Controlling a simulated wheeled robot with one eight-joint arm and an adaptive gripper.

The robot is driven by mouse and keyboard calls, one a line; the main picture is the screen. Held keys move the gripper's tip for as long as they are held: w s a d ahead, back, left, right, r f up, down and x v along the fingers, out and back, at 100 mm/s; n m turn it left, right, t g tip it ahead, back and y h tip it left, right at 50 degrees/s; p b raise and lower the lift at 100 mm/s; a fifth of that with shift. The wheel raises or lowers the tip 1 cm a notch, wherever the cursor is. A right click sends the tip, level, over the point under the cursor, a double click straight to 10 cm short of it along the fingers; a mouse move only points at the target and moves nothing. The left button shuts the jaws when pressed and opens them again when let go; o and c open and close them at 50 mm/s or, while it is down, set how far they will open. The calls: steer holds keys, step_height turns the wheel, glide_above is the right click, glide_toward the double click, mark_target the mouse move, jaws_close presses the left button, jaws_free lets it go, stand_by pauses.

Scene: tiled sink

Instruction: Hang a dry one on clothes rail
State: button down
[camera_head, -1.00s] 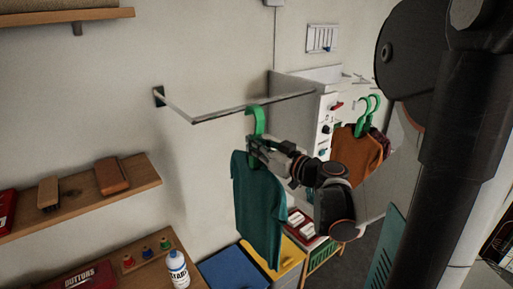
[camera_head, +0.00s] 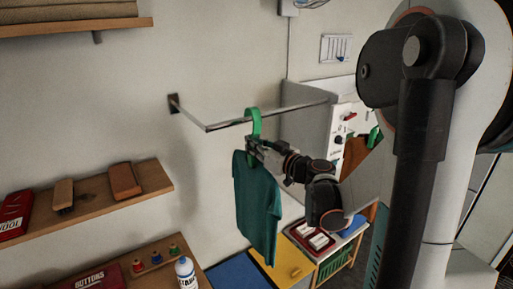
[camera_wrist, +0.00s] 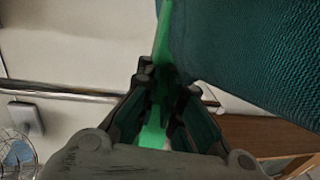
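A teal shirt (camera_head: 257,205) hangs from a green hanger (camera_head: 255,122). My gripper (camera_head: 253,148) is shut on the hanger just below its hook, above the shirt's collar. In the head view the hook's top overlaps the metal clothes rail (camera_head: 228,123) and reaches a little above it. I cannot tell whether the hook is over the bar or in front of it. In the wrist view the green hanger (camera_wrist: 162,45) stands between the fingers, the teal shirt (camera_wrist: 265,55) is at the upper right, and the rail (camera_wrist: 60,91) passes behind.
An orange garment (camera_head: 357,155) hangs at right, partly hidden by my arm. A white panel with knobs (camera_head: 342,125) stands behind the rail's far end.

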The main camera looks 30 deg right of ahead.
steer(key=shift+w+a+p, duration=0.1)
steer(key=shift+w+p, duration=0.2)
steer(key=shift+w, duration=2.5)
steer(key=shift+s+f+b, duration=0.1)
steer(key=shift+f+b, duration=1.45)
steer(key=c, duration=1.7)
jaws_free()
